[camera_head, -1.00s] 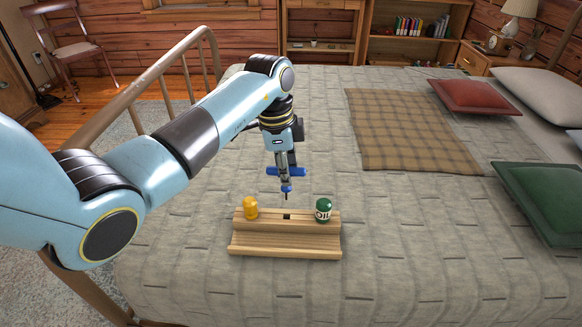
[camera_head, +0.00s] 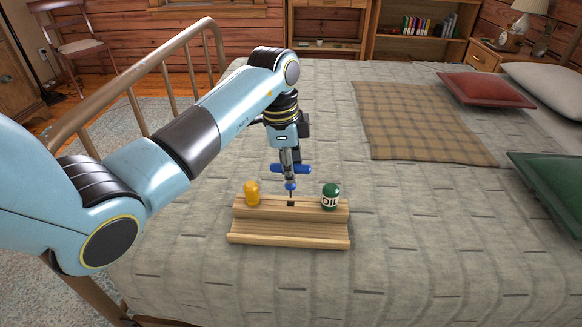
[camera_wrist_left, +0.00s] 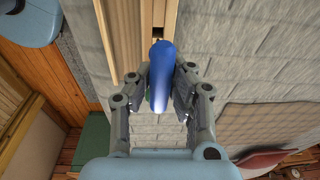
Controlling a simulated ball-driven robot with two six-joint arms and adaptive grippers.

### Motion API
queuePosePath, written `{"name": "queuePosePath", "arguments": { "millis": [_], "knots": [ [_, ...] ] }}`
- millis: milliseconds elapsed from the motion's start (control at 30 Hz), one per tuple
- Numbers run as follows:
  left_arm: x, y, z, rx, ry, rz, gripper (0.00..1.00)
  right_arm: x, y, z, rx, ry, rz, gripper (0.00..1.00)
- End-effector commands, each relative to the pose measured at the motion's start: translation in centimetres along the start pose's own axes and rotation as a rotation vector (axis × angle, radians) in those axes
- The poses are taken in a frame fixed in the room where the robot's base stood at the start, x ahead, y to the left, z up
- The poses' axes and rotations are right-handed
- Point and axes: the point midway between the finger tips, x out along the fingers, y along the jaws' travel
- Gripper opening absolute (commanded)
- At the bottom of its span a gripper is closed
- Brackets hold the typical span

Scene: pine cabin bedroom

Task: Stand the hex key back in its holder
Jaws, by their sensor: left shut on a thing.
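In the left wrist view the blue handle (camera_wrist_left: 161,78) sits between both fingers and hides the shaft. The wooden holder (camera_wrist_left: 130,25) shows behind it. My right gripper is not in view.
A yellow object (camera_head: 252,193) stands on the holder left of the hole, and a green oil bottle (camera_head: 330,196) stands on its right. The grey quilt (camera_head: 420,240) around the holder is clear. A metal bed rail (camera_head: 130,95) runs along the left.

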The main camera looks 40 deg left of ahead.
Motion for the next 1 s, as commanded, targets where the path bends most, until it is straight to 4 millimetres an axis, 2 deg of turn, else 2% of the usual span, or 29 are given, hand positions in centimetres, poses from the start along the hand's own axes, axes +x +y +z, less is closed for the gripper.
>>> {"name": "queuePosePath", "arguments": {
  "millis": [133,500,1000],
  "knots": [
    [0.8,0.0,0.1,0.0,0.0,0.0,0.0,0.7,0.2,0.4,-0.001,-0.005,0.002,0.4],
    [0.8,0.0,0.1,0.0,0.001,-0.001,0.0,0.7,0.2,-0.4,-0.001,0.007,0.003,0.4],
    [1.7,0.0,0.2,0.0,0.001,-0.001,0.0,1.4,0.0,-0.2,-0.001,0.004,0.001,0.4]
  ]
}}
